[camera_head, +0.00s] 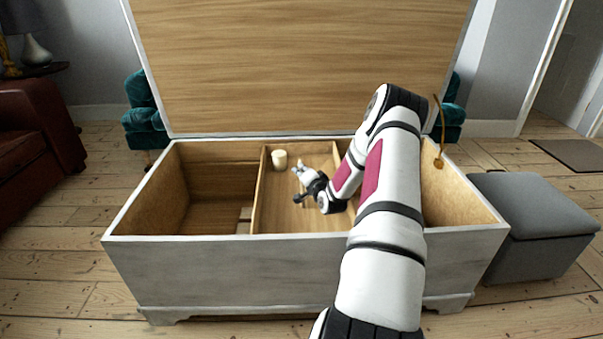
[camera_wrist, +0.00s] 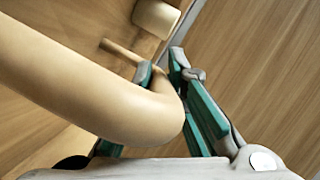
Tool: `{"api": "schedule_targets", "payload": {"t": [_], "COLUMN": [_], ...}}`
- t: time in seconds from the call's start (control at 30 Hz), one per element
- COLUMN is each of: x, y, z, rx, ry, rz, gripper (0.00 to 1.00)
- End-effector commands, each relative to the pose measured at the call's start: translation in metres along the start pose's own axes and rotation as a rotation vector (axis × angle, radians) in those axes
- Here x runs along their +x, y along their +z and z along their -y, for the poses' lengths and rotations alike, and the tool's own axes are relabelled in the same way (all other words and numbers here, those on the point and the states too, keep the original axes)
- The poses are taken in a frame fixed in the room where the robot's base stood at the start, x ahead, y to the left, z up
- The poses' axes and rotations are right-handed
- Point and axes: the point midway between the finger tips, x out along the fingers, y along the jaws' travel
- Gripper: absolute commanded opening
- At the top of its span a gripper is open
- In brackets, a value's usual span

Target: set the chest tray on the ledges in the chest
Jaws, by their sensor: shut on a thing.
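The wooden chest (camera_head: 230,283) stands open in front of me, its lid upright at the back. The chest tray (camera_head: 259,190), of light wood, is inside the chest, right of a deep open section. Its rim is near the chest's top edge; my arm hides much of its right side. My gripper (camera_head: 298,178) is low over the tray. In the wrist view, my gripper (camera_wrist: 163,75) is shut around a pale rounded bar (camera_wrist: 120,50) that looks like the tray's handle. I cannot make out the ledges or tell whether the tray touches them.
A cream cylinder (camera_head: 279,158) stands at the tray's back left, left of my gripper. A small pale thing (camera_head: 245,213) lies low in the left section. A grey ottoman (camera_head: 535,215) stands right of the chest and a red-brown armchair (camera_head: 35,140) at the left.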

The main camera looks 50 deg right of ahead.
Motion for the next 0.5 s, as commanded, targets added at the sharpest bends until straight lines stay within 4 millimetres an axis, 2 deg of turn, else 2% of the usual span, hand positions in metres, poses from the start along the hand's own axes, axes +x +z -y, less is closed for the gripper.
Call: {"api": "schedule_targets", "payload": {"t": [0.5], "x": [0.0035], "y": [0.0032], "z": [-0.0063], "rx": [-0.002], "ry": [-0.008], "rz": [-0.005], "gripper": [0.00]}}
